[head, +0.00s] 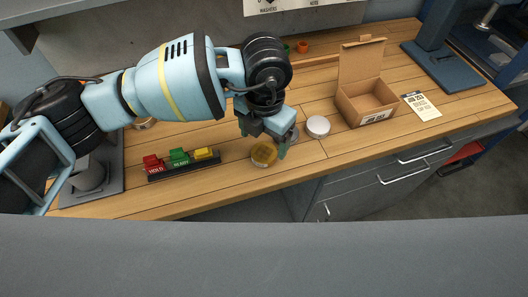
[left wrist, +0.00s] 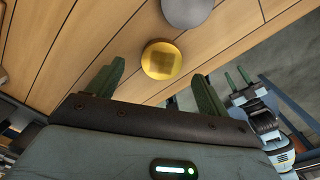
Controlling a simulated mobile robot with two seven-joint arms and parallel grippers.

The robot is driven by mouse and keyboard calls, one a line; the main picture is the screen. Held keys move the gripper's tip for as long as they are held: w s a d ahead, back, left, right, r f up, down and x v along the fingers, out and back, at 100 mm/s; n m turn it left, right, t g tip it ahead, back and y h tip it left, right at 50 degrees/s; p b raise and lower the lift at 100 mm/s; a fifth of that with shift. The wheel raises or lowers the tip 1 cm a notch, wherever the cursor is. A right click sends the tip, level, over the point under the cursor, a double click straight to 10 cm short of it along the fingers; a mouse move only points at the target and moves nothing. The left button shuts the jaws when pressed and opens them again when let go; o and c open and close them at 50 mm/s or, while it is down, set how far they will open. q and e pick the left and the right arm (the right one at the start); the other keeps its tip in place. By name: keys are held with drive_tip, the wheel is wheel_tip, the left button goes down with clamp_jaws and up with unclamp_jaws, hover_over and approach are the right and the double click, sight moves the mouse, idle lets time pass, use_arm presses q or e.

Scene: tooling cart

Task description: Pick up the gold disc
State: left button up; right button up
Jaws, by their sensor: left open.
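The gold disc (head: 264,154) lies flat on the wooden bench top near its front edge. In the left wrist view the gold disc (left wrist: 161,60) is just beyond the fingertips, centred near the gap between them. My left gripper (head: 264,142) is open and empty, over and close beside the disc; its two green fingers (left wrist: 157,84) are spread wide in the left wrist view. My right gripper (left wrist: 238,78) shows small at the right of that view, off the bench, its two fingers apart and empty. It is not in the head view.
A white disc (head: 318,126) lies right of the gold one; a grey disc (left wrist: 187,12) shows close beyond it. An open cardboard box (head: 367,102) stands further right, by a printed card (head: 421,105). A rack with red, green and yellow blocks (head: 184,164) is at left.

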sight(264, 151)
use_arm(q)
drive_tip(key=shift+d+f, duration=0.1)
drive_tip(key=shift+f, duration=1.9)
drive_tip(key=c, duration=1.4)
